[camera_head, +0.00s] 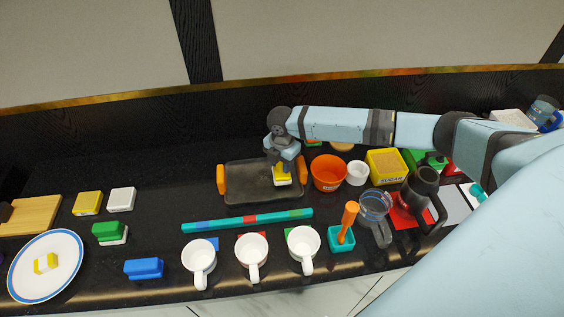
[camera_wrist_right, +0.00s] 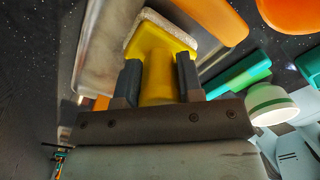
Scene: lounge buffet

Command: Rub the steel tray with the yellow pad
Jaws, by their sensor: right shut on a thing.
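The steel tray (camera_head: 237,187) is a dark grey rectangle with orange handles at its left and right ends, on the black counter. My right gripper (camera_head: 281,165) is over the right part of the tray, pointing down. It is shut on the yellow pad (camera_head: 282,180). In the right wrist view the pad (camera_wrist_right: 158,78) shows a yellow grip between the two fingers (camera_wrist_right: 158,82) and a whitish layer on its far side. The tray (camera_wrist_right: 98,60) lies beyond it. I cannot tell whether the pad touches the tray. My left gripper is out of view.
An orange bowl (camera_head: 329,173) stands close to the tray's right handle. A teal bar (camera_head: 215,224) lies in front, with white mugs (camera_head: 199,258) beyond it at the counter's front edge. The counter left of the tray is clear up to the yellow block (camera_head: 88,203) and white block (camera_head: 122,199).

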